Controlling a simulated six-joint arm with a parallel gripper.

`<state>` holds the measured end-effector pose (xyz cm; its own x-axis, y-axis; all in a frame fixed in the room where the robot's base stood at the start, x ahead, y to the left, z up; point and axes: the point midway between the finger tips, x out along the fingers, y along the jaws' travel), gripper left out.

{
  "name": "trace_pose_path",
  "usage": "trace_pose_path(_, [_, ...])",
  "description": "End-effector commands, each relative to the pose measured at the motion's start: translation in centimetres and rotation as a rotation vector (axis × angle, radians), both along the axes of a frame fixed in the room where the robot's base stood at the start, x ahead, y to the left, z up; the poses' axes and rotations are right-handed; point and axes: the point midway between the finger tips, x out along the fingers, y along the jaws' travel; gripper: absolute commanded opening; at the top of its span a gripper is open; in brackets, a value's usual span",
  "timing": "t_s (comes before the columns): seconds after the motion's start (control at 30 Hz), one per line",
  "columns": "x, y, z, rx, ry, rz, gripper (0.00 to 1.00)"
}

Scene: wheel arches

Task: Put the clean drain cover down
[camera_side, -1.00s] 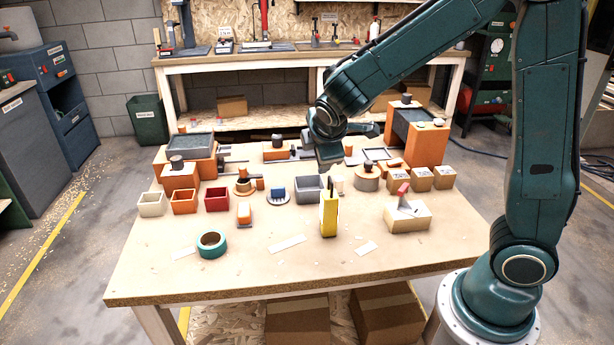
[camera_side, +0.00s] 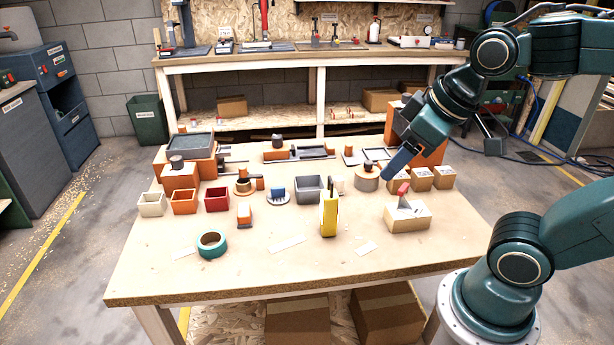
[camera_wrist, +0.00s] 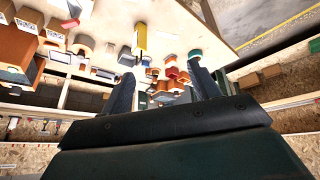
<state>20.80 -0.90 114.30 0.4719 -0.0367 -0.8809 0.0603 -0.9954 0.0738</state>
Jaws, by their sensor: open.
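My gripper (camera_side: 391,172) is open at the right of the table, tilted down to the left. Its tip appears beside a round tan holder with a dark top (camera_side: 367,181); I cannot tell if they touch. In the wrist view my gripper's two fingers (camera_wrist: 163,80) are wide apart with nothing held between them. I cannot pick out the clean drain cover for certain. A flat grey piece (camera_side: 315,151) lies in a fixture at the back middle, and another (camera_side: 377,154) lies at the back right; both are small in view.
On the table (camera_side: 150,275) stand a yellow upright block (camera_side: 328,214), a grey open bin (camera_side: 308,188), a red bin (camera_side: 217,200), a teal ring (camera_side: 212,245) and several cardboard boxes (camera_side: 421,178). The front of the table is mostly clear.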

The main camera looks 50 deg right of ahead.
Motion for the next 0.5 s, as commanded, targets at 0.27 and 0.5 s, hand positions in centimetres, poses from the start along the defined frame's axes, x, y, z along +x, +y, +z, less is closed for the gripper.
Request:
trace_pose_path(0.27, [-2.9, 0.9, 0.1, 0.071, -0.002, -0.057, 0.61])
trace_pose_path(0.5, [-3.0, 0.9, 0.1, 0.075, -0.001, -0.062, 0.61])
